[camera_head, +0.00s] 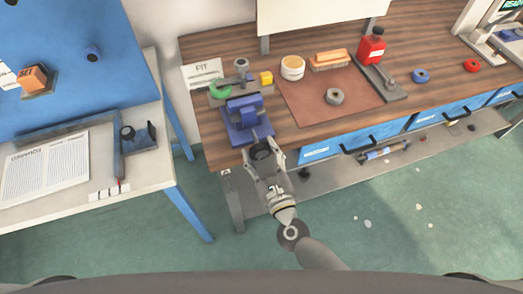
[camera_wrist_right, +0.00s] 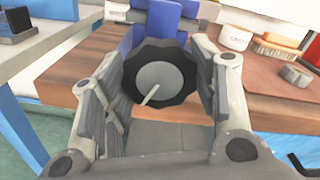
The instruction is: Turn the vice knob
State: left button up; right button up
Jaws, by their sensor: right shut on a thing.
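The blue vice (camera_head: 247,119) stands at the front left corner of the wooden workbench. Its round black knob (camera_wrist_right: 160,72), with a grey centre and a pale line on it, faces the right wrist camera. My right gripper (camera_head: 263,157) is at the bench's front edge, with its fingers on either side of the knob. In the right wrist view the gripper (camera_wrist_right: 160,98) is shut on the knob, with one finger left and one right of it. Small gaps seem to show beside the fingers in that view. My left gripper is not in view.
A brown mat (camera_head: 310,108) carries a grey ring (camera_head: 334,97). Blue drawers (camera_head: 320,149) lie right of the gripper. A blue-legged table (camera_head: 150,178) stands left.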

jog(key=n+p, duration=0.1)
jog(key=n, duration=0.2)
jog(key=shift+n, duration=0.4)
jog(key=n+p, duration=0.1)
jog(key=n, duration=0.2)
jog(key=shift+r+n, duration=0.1)
jog(key=shift+n, duration=0.2)
jog(key=n+p, duration=0.1)
jog(key=n, duration=0.2)
jog(key=shift+n, duration=0.3)
jog(key=n+p, duration=0.1)
jog(key=n, duration=0.2)
jog(key=shift+n, duration=0.3)
jog(key=n+p, duration=0.1)
jog(key=n, duration=0.2)
jog(key=shift+n, duration=0.3)
jog(key=n+p, duration=0.1)
jog(key=n, duration=0.2)
jog(key=shift+n, duration=0.4)
jog(key=n+p, duration=0.1)
jog(key=n, duration=0.4)
jog(key=shift+n, duration=0.4)
